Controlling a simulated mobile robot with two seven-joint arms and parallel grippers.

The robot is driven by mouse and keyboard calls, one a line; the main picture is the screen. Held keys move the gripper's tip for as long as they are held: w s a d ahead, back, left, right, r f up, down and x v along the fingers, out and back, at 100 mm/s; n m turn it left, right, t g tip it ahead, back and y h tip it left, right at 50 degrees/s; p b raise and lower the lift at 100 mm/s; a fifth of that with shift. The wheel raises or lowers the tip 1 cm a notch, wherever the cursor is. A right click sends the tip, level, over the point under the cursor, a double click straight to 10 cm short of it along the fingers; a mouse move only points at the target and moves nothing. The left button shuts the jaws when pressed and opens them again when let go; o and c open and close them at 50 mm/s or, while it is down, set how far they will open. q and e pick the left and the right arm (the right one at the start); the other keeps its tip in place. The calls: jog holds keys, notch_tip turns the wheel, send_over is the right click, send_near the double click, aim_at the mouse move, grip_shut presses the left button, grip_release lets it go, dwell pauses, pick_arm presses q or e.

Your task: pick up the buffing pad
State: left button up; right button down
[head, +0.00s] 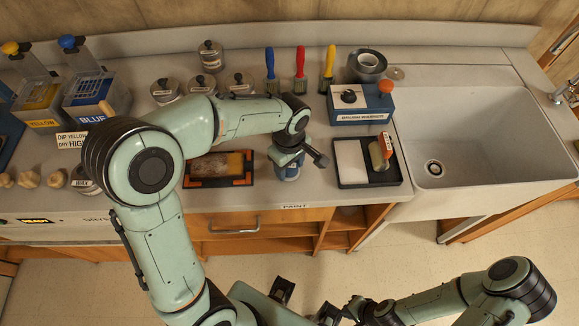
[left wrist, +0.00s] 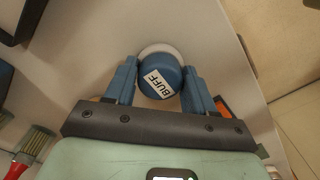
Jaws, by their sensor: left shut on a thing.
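The buffing pad (left wrist: 160,78) has a round blue top with a white BUFF label and a pale rim below it. In the left wrist view it sits between the two blue fingers of my left gripper (left wrist: 158,88), which is shut on it. In the head view my left gripper (head: 288,168) is over the front part of the counter, and the wrist hides much of the pad. I cannot tell whether the pad touches the counter. My right arm (head: 430,302) is low at the right, away from the counter; its fingers cannot be made out.
A black-framed tray with a worn block (head: 217,167) lies left of my left gripper. A black tray (head: 370,183) with a white pad lies right of it. Behind stand a blue box (head: 361,105), colored-handled brushes (head: 300,68) and metal tins (head: 165,90). A sink (head: 480,130) is at right.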

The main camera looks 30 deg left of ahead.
pick_arm(q)
jog(key=shift+r, duration=0.2)
